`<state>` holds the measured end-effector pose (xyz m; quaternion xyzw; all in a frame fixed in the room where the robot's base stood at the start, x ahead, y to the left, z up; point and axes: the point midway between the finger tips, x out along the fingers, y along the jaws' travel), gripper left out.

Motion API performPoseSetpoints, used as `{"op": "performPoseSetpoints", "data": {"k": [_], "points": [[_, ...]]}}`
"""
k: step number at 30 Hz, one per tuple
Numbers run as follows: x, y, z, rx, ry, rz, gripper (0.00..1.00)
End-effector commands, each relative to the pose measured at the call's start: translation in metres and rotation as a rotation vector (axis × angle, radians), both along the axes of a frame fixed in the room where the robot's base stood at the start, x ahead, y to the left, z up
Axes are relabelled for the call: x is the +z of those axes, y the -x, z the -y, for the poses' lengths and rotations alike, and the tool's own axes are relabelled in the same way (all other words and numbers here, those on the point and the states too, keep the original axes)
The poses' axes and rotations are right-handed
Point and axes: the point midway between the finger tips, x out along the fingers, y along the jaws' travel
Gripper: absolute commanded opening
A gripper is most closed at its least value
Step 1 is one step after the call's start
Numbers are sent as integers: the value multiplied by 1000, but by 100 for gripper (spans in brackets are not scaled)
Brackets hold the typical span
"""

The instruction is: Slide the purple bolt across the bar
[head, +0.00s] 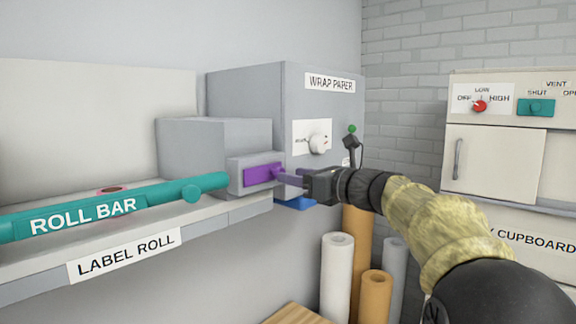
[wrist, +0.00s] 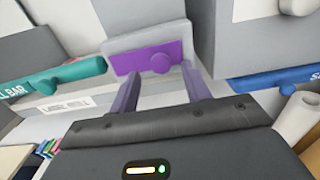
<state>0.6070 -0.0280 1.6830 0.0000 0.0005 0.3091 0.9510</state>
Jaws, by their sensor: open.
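The purple bolt (head: 264,175) is a flat plate set in a grey housing at the right end of the shelf. In the wrist view the bolt (wrist: 132,57) shows a round purple knob (wrist: 160,63). The teal roll bar (head: 120,202) lies along the shelf to its left, with a gap between their ends. My gripper (head: 285,175) is in front of the bolt. In the wrist view my gripper (wrist: 158,85) is open, its two fingers below and either side of the knob. I cannot tell whether they touch anything.
A grey wrap paper cabinet (head: 240,95) stands behind the housing. A blue bar (wrist: 270,80) is right of my fingers in the wrist view. Upright paper rolls (head: 337,270) stand below my arm. A cupboard (head: 490,165) is at the right.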

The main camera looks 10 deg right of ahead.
Motion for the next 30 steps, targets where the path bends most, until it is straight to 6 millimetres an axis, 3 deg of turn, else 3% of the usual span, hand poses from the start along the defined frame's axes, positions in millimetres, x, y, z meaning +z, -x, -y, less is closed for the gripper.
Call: {"op": "performPoseSetpoints", "data": {"k": [6,16,23,30], "points": [[2,-22,-16,1,-1,1,47],[0,-24,-17,-1,-1,1,47],[0,-24,-16,-2,-1,1,2],[-1,-23,-16,-4,1,1,0]]}}
